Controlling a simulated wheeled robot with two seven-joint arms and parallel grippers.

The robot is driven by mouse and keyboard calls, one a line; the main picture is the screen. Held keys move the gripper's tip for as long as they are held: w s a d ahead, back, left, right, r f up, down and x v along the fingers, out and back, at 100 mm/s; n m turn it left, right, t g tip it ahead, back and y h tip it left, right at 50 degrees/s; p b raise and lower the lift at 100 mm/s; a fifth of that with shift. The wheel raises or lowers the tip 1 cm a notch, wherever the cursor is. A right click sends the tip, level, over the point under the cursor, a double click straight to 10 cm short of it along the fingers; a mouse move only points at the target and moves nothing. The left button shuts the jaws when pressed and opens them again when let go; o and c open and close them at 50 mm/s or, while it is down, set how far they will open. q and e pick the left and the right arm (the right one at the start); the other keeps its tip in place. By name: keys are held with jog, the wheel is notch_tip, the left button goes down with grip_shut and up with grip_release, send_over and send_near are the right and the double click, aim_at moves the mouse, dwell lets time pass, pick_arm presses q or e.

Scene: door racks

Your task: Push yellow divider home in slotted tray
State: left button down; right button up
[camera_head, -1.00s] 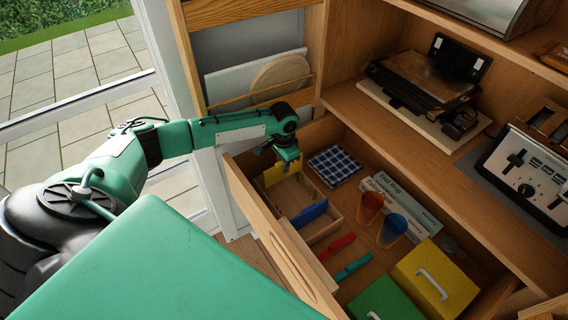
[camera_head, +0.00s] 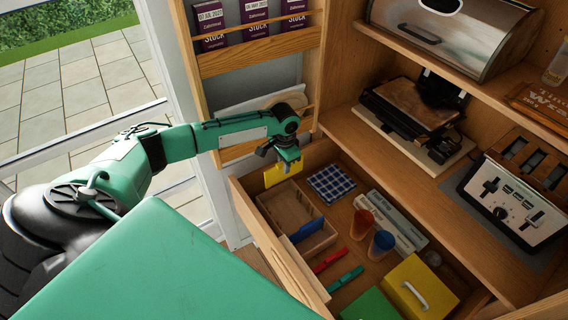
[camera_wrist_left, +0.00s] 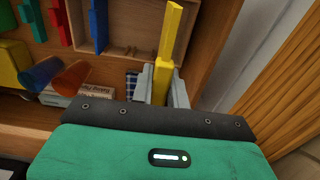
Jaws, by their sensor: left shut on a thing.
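The yellow divider (camera_head: 274,177) is a flat upright piece at the far left end of the wooden slotted tray (camera_head: 322,238). My left gripper (camera_head: 287,160) is shut on its top. In the left wrist view the yellow divider (camera_wrist_left: 170,42) stands between the two fingers (camera_wrist_left: 162,88), its far end over the tray's edge (camera_wrist_left: 137,51). Its lower edge looks raised above the tray floor; whether it touches a slot cannot be told. A blue divider (camera_head: 307,230) stands across the tray's nearer part. My right gripper is not in view.
The tray sits in an open wooden drawer (camera_head: 268,248). The cabinet door rack (camera_head: 262,45) stands close behind my left arm.

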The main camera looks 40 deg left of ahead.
pick_arm(q)
jog(key=s+d+f+b, duration=0.1)
jog(key=s+d+f, duration=0.1)
jog(key=d+f, duration=0.4)
jog(key=shift+s+d+f, duration=0.35)
jog(key=shift+s, duration=0.05)
notch_tip(320, 180, down, 6)
jog(key=shift+r+b, duration=0.1)
jog(key=shift+b, duration=1.15)
jog(key=shift+p, duration=0.95)
dwell(0.8)
jog(key=shift+f+b, duration=2.05)
jog(key=shift+f, duration=1.4)
